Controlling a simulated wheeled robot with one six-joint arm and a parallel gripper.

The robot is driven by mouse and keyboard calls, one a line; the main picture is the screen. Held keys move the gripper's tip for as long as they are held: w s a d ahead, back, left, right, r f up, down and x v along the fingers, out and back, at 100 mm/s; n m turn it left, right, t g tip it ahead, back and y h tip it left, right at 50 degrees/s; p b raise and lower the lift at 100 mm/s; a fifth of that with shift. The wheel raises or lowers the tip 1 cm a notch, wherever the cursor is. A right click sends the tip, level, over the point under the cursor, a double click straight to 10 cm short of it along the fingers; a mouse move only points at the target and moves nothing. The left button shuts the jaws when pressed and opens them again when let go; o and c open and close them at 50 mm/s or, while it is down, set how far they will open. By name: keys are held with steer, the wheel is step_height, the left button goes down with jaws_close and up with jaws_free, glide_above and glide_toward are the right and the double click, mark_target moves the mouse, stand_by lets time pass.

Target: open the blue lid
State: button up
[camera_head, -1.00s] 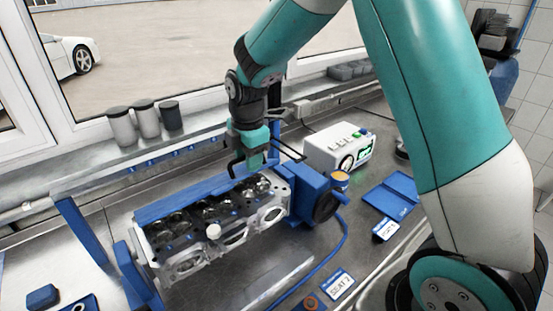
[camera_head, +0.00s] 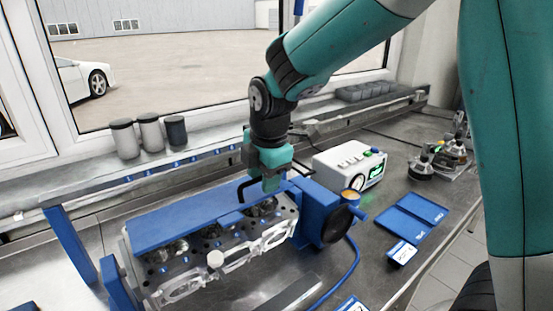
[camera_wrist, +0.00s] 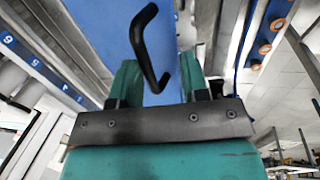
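The blue lid (camera_head: 190,215) is a long flat panel lying along the engine's cylinder head (camera_head: 215,262), covering part of its top. A black bent handle (camera_wrist: 147,45) shows against the lid's blue surface (camera_wrist: 120,20) in the wrist view. My gripper (camera_head: 270,186) is low over the lid's right end, close to the handle. In the wrist view, my gripper (camera_wrist: 158,88) has its two green fingers apart, with the handle's lower end between them. I see a gap beside the handle; whether a finger touches it cannot be told.
A blue block with a round black part (camera_head: 325,215) stands right of the head. A white control box (camera_head: 350,165) is behind it. A blue tray (camera_head: 412,215) lies to the right. Several canisters (camera_head: 150,132) stand on the window ledge. A blue post (camera_head: 70,245) rises at left.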

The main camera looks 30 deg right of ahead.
step_height(320, 180, up, 12)
steer(key=s+b, duration=0.2)
steer(key=s, duration=0.1)
steer(key=s+a+f+m+y, duration=0.1)
steer(key=s+f+m, duration=0.2)
steer(key=s, duration=0.2)
steer(key=shift+s+a+m, duration=0.15)
steer(key=shift+a+m, duration=0.15)
steer(key=shift+m, duration=0.1)
